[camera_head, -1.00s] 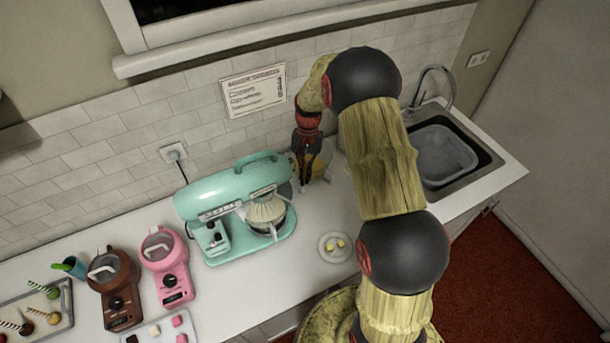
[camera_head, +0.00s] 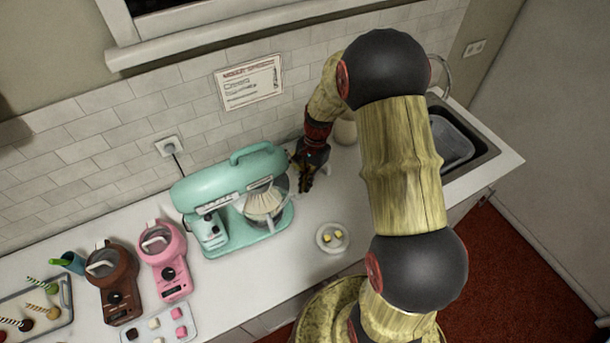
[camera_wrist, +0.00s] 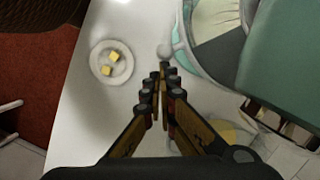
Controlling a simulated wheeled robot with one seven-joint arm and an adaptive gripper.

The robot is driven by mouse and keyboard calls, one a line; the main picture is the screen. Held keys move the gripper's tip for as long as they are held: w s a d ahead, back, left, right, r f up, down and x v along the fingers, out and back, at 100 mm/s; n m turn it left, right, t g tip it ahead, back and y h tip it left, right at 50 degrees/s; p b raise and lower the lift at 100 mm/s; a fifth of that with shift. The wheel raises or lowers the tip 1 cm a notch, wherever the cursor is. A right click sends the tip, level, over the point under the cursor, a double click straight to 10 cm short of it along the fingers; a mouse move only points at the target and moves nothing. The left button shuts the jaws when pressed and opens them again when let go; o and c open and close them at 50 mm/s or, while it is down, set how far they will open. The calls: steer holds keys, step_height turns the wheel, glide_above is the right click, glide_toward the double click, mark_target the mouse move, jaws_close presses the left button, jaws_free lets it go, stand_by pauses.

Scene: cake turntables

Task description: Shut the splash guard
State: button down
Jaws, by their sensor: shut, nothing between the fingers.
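The turquoise stand mixer (camera_head: 228,185) stands on the counter. Its clear splash guard (camera_head: 281,188) curves around the whisk below the mixer head, at the right end. In the wrist view the clear guard (camera_wrist: 212,25) shows at the top, with a grey rim and a small round grey knob (camera_wrist: 165,51). My gripper (camera_head: 305,188) is just right of the guard, pointing down, shut and empty. In the wrist view its fingertips (camera_wrist: 164,68) are right by the knob; I cannot tell whether they touch it.
A small plate (camera_head: 332,238) with two yellow cubes lies on the counter in front. Pink (camera_head: 164,262) and brown (camera_head: 114,285) small appliances stand at the left. A beige jar (camera_head: 346,131) is behind my gripper. The sink (camera_head: 462,148) is at the right. Counter around the plate is clear.

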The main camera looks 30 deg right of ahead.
steer(key=s+a+m+t+p, duration=0.1)
steer(key=s+a+m+p, duration=0.1)
steer(key=a+m, duration=0.4)
steer(key=s+a+m+t+p, duration=0.2)
steer(key=s+a+m, duration=0.3)
steer(key=a, duration=0.6)
steer(key=shift+s+a+m+p, duration=0.15)
steer(key=shift+a+m+p, duration=0.15)
steer(key=shift+m+p, duration=0.65)
steer(key=shift+m, duration=0.25)
